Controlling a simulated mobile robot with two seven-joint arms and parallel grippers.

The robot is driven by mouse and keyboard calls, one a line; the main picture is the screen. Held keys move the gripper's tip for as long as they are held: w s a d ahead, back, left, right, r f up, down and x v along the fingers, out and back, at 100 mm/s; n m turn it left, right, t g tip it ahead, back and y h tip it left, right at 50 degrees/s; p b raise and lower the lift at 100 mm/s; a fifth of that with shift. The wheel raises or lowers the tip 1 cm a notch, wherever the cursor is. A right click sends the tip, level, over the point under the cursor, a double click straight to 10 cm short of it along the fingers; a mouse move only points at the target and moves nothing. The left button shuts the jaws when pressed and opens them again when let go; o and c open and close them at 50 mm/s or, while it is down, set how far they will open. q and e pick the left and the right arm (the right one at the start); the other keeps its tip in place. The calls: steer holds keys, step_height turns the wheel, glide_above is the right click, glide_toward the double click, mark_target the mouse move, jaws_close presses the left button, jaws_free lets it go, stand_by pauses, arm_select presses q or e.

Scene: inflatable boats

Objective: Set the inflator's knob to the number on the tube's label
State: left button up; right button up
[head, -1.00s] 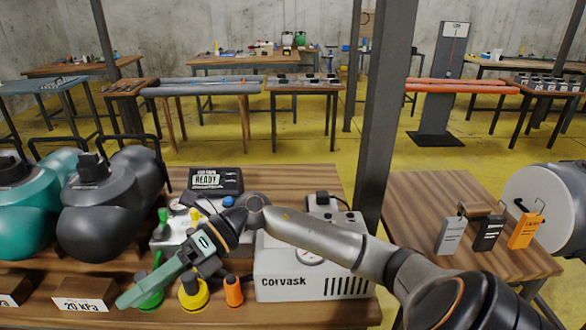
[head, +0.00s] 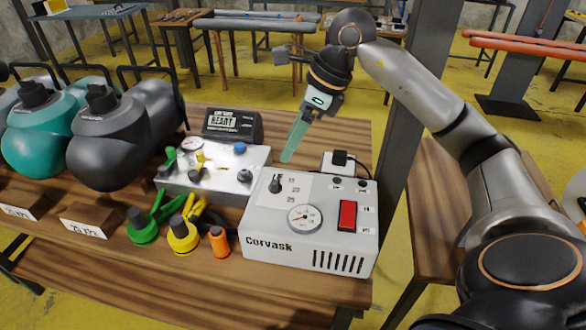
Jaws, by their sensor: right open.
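The inflator (head: 330,240) is a white box marked Corvask on the wooden bench. Its black knob (head: 275,184) is at the top left of the sloped face, with small numbers around it too blurred to read surely. A round gauge (head: 304,218) and a red switch (head: 347,215) are beside it. A grey tube (head: 118,150) and a teal tube (head: 38,145) lie at the left. The label (head: 84,228) before the grey one ends in kPa; its digits are unclear. My right gripper (head: 292,150) is open and empty, pointing down above and behind the knob. My left gripper is not in view.
A grey valve unit (head: 215,180) and a black READY display (head: 232,124) stand left of and behind the inflator. Green (head: 141,228), yellow (head: 183,236) and orange (head: 219,243) nozzles stand in front. A dark post (head: 405,150) rises to the right.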

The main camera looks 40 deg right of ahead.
mark_target(275, 179)
steer(key=shift+h, duration=0.3)
steer(key=x, duration=0.4)
steer(key=d+x, duration=0.1)
steer(key=x, duration=0.6)
steer(key=shift+w+d+f, duration=0.1)
steer(key=shift+w+f, duration=0.05)
steer(key=shift+f, duration=0.3)
steer(key=shift+c, duration=0.2)
jaws_close()
